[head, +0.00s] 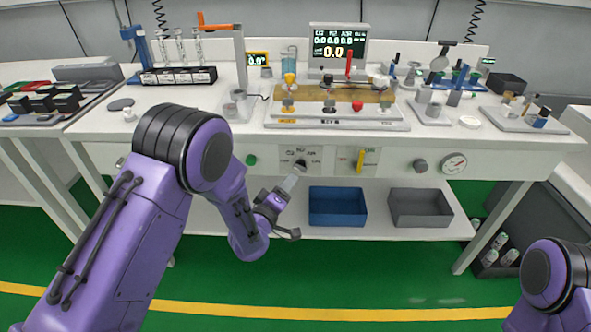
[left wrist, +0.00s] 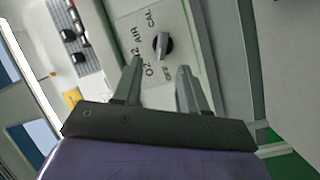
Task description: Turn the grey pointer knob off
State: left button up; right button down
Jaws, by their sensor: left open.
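The grey pointer knob (head: 300,163) sits on a white plate on the front face of the bench. In the left wrist view the knob (left wrist: 163,45) is ringed by labels that include O2, AIR, CAL and OFF. I cannot tell surely which label its pointer end faces. My left gripper (head: 292,184) is just in front of and below the knob. In the left wrist view its two fingers (left wrist: 159,68) are apart with nothing between them. The knob lies just beyond the fingertips, apparently untouched. My right gripper is out of view; part of the right arm shows at lower right.
A yellow switch (head: 361,160), a grey round knob (head: 421,166) and a dial gauge (head: 454,163) are to the right on the same front face. A green button (head: 251,160) is to the left. Blue (head: 337,206) and grey (head: 420,208) bins stand on the shelf below.

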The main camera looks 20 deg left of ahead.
aim_at(298, 169)
pick_arm(q)
jog(key=w, duration=0.6)
jog(key=shift+w+d, duration=0.2)
jog(key=shift+d, duration=0.1)
grip_shut()
jog(key=n+t+b, duration=0.1)
jog(key=n, duration=0.1)
jog(key=n+b, duration=0.2)
jog(key=shift+f+t, duration=0.3)
jog(key=shift+t, duration=0.1)
